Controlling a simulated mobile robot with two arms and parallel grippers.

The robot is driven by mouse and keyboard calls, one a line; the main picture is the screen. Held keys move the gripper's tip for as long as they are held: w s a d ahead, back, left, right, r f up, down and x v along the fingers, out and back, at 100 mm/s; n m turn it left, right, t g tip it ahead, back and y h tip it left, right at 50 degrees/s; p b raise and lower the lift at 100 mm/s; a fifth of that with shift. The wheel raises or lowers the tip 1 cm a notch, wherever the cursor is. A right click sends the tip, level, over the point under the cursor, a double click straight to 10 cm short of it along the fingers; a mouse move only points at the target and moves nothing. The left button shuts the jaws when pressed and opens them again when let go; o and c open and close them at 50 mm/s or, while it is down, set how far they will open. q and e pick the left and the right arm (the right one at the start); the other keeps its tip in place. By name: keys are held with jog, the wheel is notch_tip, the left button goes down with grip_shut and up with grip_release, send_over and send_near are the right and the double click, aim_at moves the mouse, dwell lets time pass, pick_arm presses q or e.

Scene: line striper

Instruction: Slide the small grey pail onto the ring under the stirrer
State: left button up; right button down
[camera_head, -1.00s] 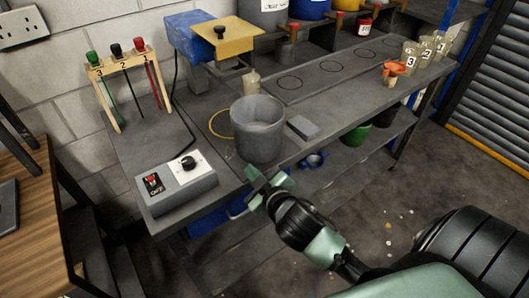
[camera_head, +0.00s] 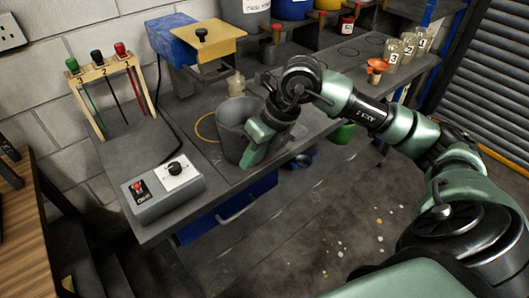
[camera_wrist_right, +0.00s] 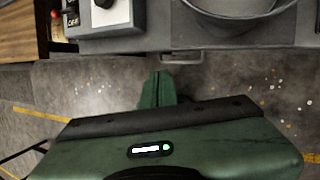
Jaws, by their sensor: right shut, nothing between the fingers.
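The small grey pail (camera_head: 229,128) stands upright on the bench, its right side hidden behind my right gripper. The yellow ring (camera_head: 198,124) lies flat on the bench just left of the pail; its right part is hidden by the pail. The stirrer (camera_head: 183,47), a blue housing with a yellow plate and black knob, stands behind them. My right gripper (camera_head: 252,156) is shut and empty, at the pail's front right; I cannot tell whether it touches. In the right wrist view its closed fingers (camera_wrist_right: 157,88) point toward the bench edge, with the pail (camera_wrist_right: 228,22) beyond to the right. My left gripper is out of view.
A control box (camera_head: 162,190) with a red switch and black knob sits at the bench's front left. A wooden rack (camera_head: 105,68) with three coloured rods stands behind it. A pale bottle (camera_head: 236,86) is behind the pail. Numbered beakers (camera_head: 394,57) stand far right.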

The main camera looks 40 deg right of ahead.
jog(key=d+r+m+h, duration=0.1)
jog(key=d+h, duration=0.3)
jog(key=d, duration=0.5)
jog(key=shift+w+a+f+p, duration=0.1)
jog(key=shift+w+f+p, duration=0.8)
jog(key=shift+f, duration=0.65)
jog(key=shift+w+a+f+p, duration=0.1)
jog(key=shift+w+f+p, duration=0.45)
jog(key=shift+w+f, duration=0.85)
jog(key=shift+w+a+f+p, duration=0.1)
jog(key=shift+w+f+p, duration=0.65)
jog(key=shift+f, duration=1)
